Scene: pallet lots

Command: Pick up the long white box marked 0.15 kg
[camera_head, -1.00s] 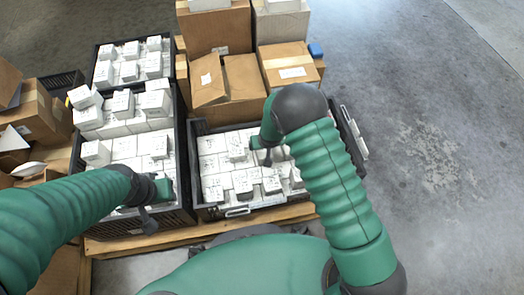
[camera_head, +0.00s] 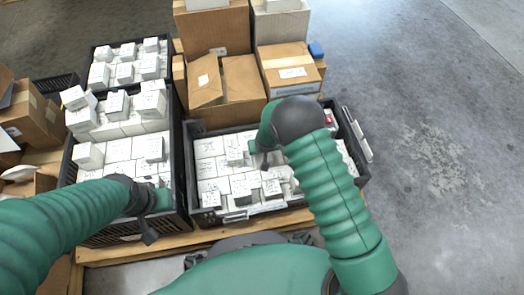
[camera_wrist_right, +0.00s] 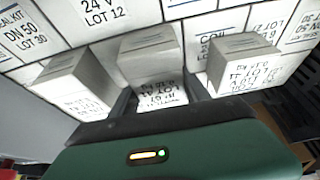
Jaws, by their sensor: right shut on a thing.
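My right gripper (camera_wrist_right: 160,98) is shut on a small white box (camera_wrist_right: 152,62) with black print, which stands between its two fingers in the right wrist view. The print is upside down there and too small to read surely, so I cannot tell if it says 0.15 kg. In the head view my right gripper (camera_head: 260,157) is low over the right black crate (camera_head: 193,146), and my forearm hides part of the boxes. My left gripper (camera_head: 155,212) is over the front of the left crate (camera_head: 108,236); its jaw state is unclear.
White boxes stand close on both sides of the held one, a left neighbour (camera_wrist_right: 75,80) and a right neighbour (camera_wrist_right: 243,62). Brown cartons (camera_head: 240,83) rise behind the right crate. A wooden pallet (camera_head: 195,238) carries the crates. Grey floor (camera_head: 430,150) is clear at right.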

